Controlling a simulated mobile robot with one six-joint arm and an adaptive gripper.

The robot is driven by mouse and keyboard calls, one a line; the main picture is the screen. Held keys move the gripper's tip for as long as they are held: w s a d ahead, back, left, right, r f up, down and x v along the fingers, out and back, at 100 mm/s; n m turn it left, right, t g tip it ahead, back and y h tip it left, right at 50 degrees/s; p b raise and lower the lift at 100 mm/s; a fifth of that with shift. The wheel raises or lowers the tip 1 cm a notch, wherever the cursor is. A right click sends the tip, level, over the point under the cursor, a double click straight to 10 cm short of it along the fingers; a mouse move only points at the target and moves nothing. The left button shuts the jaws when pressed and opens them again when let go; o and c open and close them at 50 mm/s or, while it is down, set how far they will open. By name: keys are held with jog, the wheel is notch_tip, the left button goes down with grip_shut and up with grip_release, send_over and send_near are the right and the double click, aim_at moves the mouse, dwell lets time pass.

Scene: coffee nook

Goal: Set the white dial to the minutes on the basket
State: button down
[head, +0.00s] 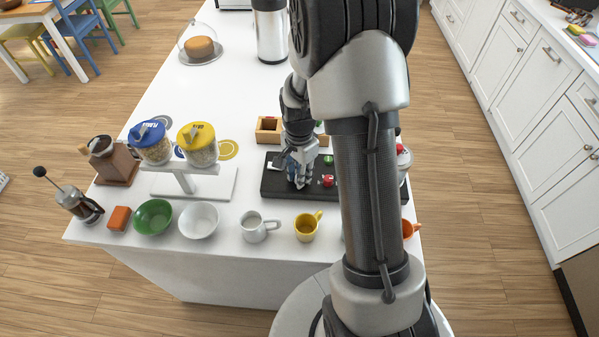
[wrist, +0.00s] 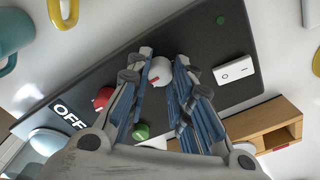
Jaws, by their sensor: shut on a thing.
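My gripper (head: 299,180) reaches down over the black control panel (head: 272,187). In the wrist view its two blue-padded fingers (wrist: 160,66) are closed around the white dial (wrist: 160,72), a round knob with a small red mark. A red knob (wrist: 103,97) and a green knob (wrist: 141,131) sit on the panel beside the fingers. White "OFF" lettering is near the panel's edge. In the head view my gripper hides the white dial. No basket with readable minutes can be made out.
A white switch plate (wrist: 236,71) is on the panel. A wooden box (wrist: 249,125) stands close to the panel. A yellow mug (head: 306,228), a white mug (head: 254,229) and bowls line the counter's front. Two lidded jars (head: 197,147) stand at the left.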

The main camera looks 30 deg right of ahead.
dwell(0.4)
jog(key=c, duration=1.4)
grip_release()
jog(key=shift+r, duration=0.1)
notch_tip(320, 180, up, 12)
